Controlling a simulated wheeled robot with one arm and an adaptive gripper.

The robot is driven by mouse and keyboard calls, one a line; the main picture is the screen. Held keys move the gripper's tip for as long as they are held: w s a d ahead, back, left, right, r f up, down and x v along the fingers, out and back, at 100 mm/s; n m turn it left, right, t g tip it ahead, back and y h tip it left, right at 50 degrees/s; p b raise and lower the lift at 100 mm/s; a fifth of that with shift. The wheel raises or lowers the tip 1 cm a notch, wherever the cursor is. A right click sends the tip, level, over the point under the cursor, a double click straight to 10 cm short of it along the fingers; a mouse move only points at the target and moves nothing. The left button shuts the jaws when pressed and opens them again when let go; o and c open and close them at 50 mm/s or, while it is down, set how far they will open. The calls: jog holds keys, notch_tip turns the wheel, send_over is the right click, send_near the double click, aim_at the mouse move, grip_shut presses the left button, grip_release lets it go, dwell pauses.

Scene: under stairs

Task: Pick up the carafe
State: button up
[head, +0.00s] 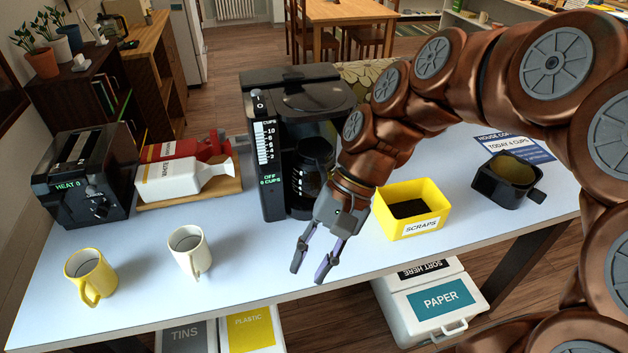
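The carafe (312,168) is dark glass with pale markings. It sits inside the black coffee maker (290,100), whose front display reads "OFF 0 CUPS". My arm and the machine's body hide part of the carafe, and I cannot make out its handle. My gripper (310,272) points down in front of the coffee maker, nearer the table's front edge. Its two fingers are apart with nothing between them. It appears clear of the carafe.
A yellow scraps bin (430,229) stands right of my gripper; a black filter holder (508,182) is farther right. White (190,250) and yellow (91,275) mugs stand left. Behind them are a toaster (85,178) and cartons (185,175) on a board. The front-middle table is clear.

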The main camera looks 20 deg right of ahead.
jog(key=w+m+y+b, duration=0.3)
jog(key=w+y, duration=0.1)
jog(key=w, duration=0.2)
jog(key=m+t+y+b, duration=0.7)
jog(key=m+b, duration=0.2)
jog(key=m, duration=0.3)
send_near(316, 173)
jog(key=s+a+f, duration=0.1)
jog(key=s+a, duration=0.1)
jog(key=s, duration=0.1)
jog(key=shift+s+p+x, duration=0.2)
jog(key=shift+p+x, duration=0.45)
jog(key=shift+x, duration=2.9)
jog(key=shift+f, duration=0.1)
grip_shut()
